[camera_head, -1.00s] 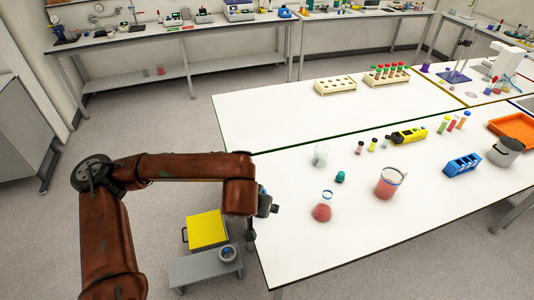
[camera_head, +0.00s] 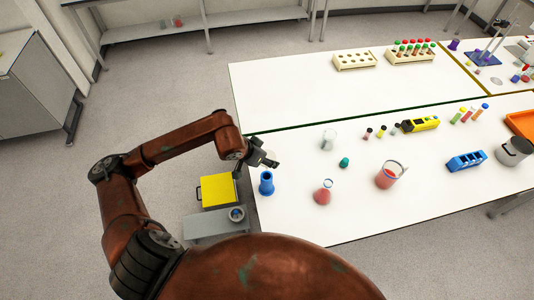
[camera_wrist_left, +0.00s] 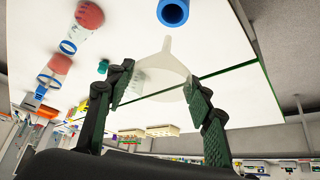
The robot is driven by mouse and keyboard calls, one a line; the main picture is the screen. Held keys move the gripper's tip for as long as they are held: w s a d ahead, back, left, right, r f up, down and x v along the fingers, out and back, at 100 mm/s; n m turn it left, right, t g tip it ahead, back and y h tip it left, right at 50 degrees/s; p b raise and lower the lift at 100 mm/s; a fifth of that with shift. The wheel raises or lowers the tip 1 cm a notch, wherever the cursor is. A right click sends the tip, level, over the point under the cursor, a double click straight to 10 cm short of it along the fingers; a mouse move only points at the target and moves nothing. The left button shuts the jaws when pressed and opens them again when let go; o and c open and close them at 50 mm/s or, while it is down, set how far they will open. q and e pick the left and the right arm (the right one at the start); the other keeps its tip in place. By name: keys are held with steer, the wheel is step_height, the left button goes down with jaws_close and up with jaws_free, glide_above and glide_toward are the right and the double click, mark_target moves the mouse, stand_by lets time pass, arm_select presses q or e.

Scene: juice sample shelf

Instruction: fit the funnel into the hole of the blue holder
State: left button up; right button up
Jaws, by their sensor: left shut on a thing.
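The blue holder (camera_head: 266,185) stands upright near the left edge of the near white table. Its round top and hole show at the top of the left wrist view (camera_wrist_left: 173,12). My left gripper (camera_head: 268,161) is just beyond the holder in the head view, above the table edge. In the left wrist view the left gripper (camera_wrist_left: 155,88) is shut on a pale, see-through funnel (camera_wrist_left: 160,65), its cone between the fingers and its narrow stem pointing towards the holder. The funnel is apart from the holder and barely shows in the head view. My right gripper is not in view.
A flask of red liquid (camera_head: 323,192), a beaker of red liquid (camera_head: 390,175) and a clear beaker (camera_head: 329,139) stand right of the holder. A small teal object (camera_head: 344,162) lies between them. A blue rack (camera_head: 466,161) is farther right.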

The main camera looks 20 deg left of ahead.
arm_select(q)
steer(key=shift+d+f, duration=0.1)
steer(key=shift+f, duration=0.4)
steer(key=shift+f+b, duration=0.4)
steer(key=shift+f, duration=1.3)
steer(key=shift+s+b, duration=0.1)
steer(key=shift+b, duration=0.3)
steer(key=shift+b, duration=0.35)
steer(key=shift+b, duration=0.5)
